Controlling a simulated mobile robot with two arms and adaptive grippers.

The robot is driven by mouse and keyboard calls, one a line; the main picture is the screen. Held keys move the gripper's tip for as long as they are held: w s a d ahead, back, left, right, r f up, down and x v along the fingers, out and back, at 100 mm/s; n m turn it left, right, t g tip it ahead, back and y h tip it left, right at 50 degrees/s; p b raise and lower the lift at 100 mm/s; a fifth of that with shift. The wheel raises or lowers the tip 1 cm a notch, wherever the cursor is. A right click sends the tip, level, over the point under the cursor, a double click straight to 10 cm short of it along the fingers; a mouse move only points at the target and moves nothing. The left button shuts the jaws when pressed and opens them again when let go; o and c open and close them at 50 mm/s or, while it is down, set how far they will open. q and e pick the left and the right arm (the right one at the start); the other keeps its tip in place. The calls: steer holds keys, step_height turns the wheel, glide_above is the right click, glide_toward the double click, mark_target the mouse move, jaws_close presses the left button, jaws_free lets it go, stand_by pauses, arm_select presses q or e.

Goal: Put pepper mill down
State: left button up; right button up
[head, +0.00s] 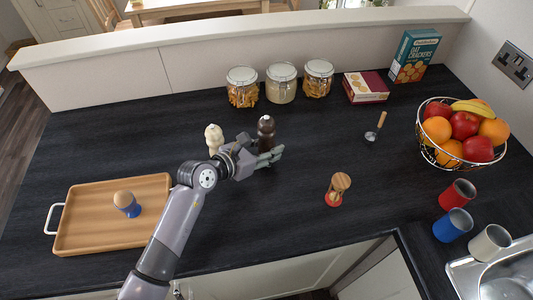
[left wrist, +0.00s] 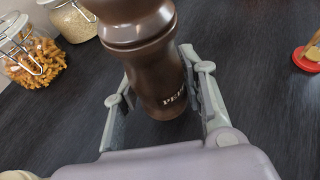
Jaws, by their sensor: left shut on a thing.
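The pepper mill (head: 266,131) is dark brown with a light tip, and it stands upright at the middle of the dark worktop. My left gripper (head: 268,157) is around its lower body and shut on it. In the left wrist view, the pepper mill (left wrist: 150,62) fills the space between the two fingers of my gripper (left wrist: 160,100), with white lettering near its base. The base is close to the worktop; whether it touches cannot be told. My right gripper is in neither view.
A cream mill-like item (head: 214,138) stands just left of my gripper. Behind are glass jars (head: 281,84). A wooden tray (head: 80,230) lies at left with a blue-based item (head: 127,205). A red-based wooden item (head: 338,188) stands at right. Worktop (head: 300,145) between them is clear.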

arm_select(q)
steer(key=shift+f, duration=1.55)
steer(key=shift+f, duration=0.15)
steer(key=o, duration=0.9)
steer(key=shift+o, duration=1.2)
